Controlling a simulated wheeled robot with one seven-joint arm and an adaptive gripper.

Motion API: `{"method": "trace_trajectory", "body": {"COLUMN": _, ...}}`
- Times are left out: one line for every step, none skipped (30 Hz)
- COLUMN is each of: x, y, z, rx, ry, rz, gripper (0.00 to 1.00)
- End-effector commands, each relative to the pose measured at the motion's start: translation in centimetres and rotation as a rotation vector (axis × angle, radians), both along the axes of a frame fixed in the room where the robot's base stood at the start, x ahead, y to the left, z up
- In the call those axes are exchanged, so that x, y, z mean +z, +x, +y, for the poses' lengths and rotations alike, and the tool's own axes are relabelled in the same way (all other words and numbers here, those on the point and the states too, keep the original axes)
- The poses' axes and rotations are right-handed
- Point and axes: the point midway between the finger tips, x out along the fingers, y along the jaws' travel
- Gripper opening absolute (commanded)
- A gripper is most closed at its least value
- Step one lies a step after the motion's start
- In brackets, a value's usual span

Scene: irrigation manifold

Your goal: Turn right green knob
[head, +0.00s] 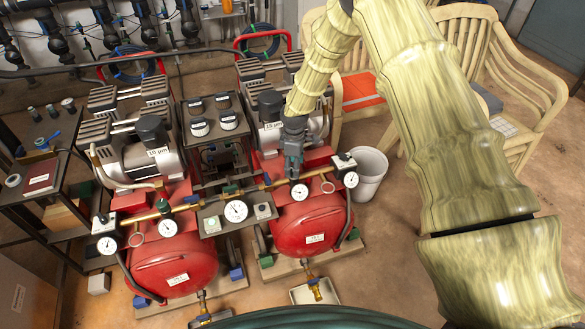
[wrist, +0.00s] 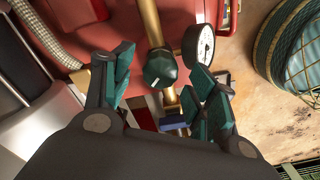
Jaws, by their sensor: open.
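My gripper (head: 293,172) points down over the right red tank (head: 308,226), by the brass pipe. In the wrist view its jaws are open, with one teal-padded finger on each side of the right green knob (wrist: 160,68). The knob is dark green with a white mark and sits on a brass pipe (wrist: 150,22). It lies ahead of the gap between the fingers; I cannot tell whether a pad touches it. In the head view my gripper hides this knob. Another green knob (head: 163,206) shows on the left part of the pipe.
A white-faced gauge (wrist: 200,44) stands close beside the right finger. More gauges (head: 236,211) line the pipe. A white bucket (head: 368,172) and cream chairs (head: 500,75) stand to the right. The left red tank (head: 172,262) and compressors crowd the left; open floor lies at front right.

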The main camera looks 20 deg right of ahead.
Motion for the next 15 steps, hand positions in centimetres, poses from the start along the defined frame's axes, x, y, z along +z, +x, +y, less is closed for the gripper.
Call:
{"method": "trace_trajectory", "body": {"x": -0.5, "y": 0.0, "z": 0.0, "rx": 0.001, "ry": 0.0, "rz": 0.001, "gripper": 0.58}}
{"method": "trace_trajectory", "body": {"x": -0.8, "y": 0.0, "z": 0.1, "rx": 0.001, "ry": 0.0, "rz": 0.001, "gripper": 0.58}}
{"method": "trace_trajectory", "body": {"x": -1.0, "y": 0.0, "z": 0.1, "rx": 0.001, "ry": 0.0, "rz": 0.001, "gripper": 0.58}}
{"method": "trace_trajectory", "body": {"x": -1.2, "y": 0.0, "z": 0.1, "rx": 0.001, "ry": 0.0, "rz": 0.001, "gripper": 0.58}}
{"method": "trace_trajectory", "body": {"x": -1.4, "y": 0.0, "z": 0.1, "rx": 0.001, "ry": 0.0, "rz": 0.001, "gripper": 0.58}}
{"method": "trace_trajectory", "body": {"x": -1.5, "y": 0.0, "z": 0.1, "rx": 0.002, "ry": 0.0, "rz": 0.001, "gripper": 0.58}}
{"method": "trace_trajectory", "body": {"x": -1.6, "y": 0.0, "z": 0.2, "rx": 0.002, "ry": 0.0, "rz": 0.001, "gripper": 0.58}}
{"method": "trace_trajectory", "body": {"x": -1.7, "y": 0.0, "z": 0.2, "rx": 0.002, "ry": 0.0, "rz": 0.001, "gripper": 0.58}}
{"method": "trace_trajectory", "body": {"x": -1.7, "y": 0.0, "z": 0.2, "rx": 0.002, "ry": 0.0, "rz": 0.001, "gripper": 0.58}}
{"method": "trace_trajectory", "body": {"x": -1.8, "y": 0.0, "z": 0.2, "rx": 0.002, "ry": 0.0, "rz": 0.001, "gripper": 0.58}}
{"method": "trace_trajectory", "body": {"x": -1.8, "y": 0.0, "z": 0.2, "rx": 0.002, "ry": 0.0, "rz": 0.001, "gripper": 0.58}}
{"method": "trace_trajectory", "body": {"x": -1.8, "y": 0.0, "z": 0.2, "rx": 0.002, "ry": 0.0, "rz": 0.0, "gripper": 0.58}}
{"method": "trace_trajectory", "body": {"x": -1.8, "y": 0.0, "z": 0.2, "rx": 0.002, "ry": 0.0, "rz": 0.0, "gripper": 0.58}}
{"method": "trace_trajectory", "body": {"x": -1.8, "y": 0.0, "z": 0.2, "rx": 0.002, "ry": 0.0, "rz": 0.0, "gripper": 0.58}}
{"method": "trace_trajectory", "body": {"x": -1.8, "y": 0.0, "z": 0.2, "rx": 0.002, "ry": 0.0, "rz": 0.0, "gripper": 0.58}}
